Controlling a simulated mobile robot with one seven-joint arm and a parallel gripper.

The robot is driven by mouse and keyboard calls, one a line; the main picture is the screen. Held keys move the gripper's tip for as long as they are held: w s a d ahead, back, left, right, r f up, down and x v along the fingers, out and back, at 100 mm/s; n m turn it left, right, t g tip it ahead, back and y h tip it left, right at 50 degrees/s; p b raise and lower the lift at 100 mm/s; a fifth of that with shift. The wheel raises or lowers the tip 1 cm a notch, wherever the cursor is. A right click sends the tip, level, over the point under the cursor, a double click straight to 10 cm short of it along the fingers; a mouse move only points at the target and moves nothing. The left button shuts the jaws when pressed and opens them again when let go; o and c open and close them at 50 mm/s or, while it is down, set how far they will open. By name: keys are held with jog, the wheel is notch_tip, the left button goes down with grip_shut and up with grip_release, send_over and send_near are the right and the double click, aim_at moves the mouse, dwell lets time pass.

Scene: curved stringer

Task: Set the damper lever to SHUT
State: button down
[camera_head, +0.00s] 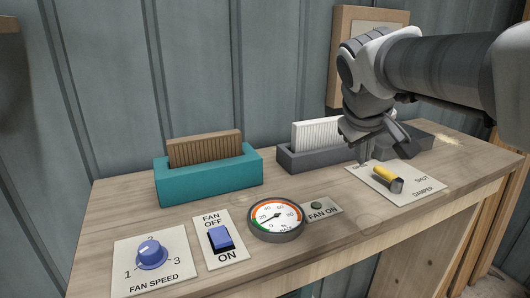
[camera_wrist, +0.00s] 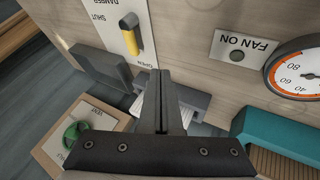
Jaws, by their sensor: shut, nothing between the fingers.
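The damper lever has a yellow grip (camera_head: 384,173) and a dark grey end, on a white plate (camera_head: 408,190) at the right of the bench. The plate is marked SHUT on the right and OPEN near its left corner. The grip points from its grey end toward the OPEN mark. The lever also shows in the wrist view (camera_wrist: 134,40), near the top. My gripper (camera_head: 363,160) is shut and empty, its tips just behind and left of the grip, apart from it. Its closed fingers (camera_wrist: 160,74) show in the wrist view, below the lever there.
A grey holder (camera_head: 290,161) with a white filter stands behind the plate, left of my gripper. A teal holder (camera_head: 208,179) with a brown filter, a dial gauge (camera_head: 276,217), a fan switch (camera_head: 221,238) and a speed knob (camera_head: 151,254) lie left. A green knob (camera_wrist: 74,133) shows in the wrist view.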

aim_at(387, 179)
jog(key=x, duration=0.8)
jog(key=shift+d+f+p, duration=0.1)
jog(key=shift+f+p, duration=0.1)
jog(key=shift+p, duration=0.2)
jog(key=d, duration=0.1)
jog(key=w+d+p, duration=0.1)
jog(key=d, duration=0.1)
jog(key=shift+w+f, duration=0.25)
jog(key=shift+w, duration=0.05)
jog(key=shift+w+d+f+p, duration=0.1)
jog(key=shift+w+d+p, duration=0.15)
jog(key=shift+d, duration=0.3)
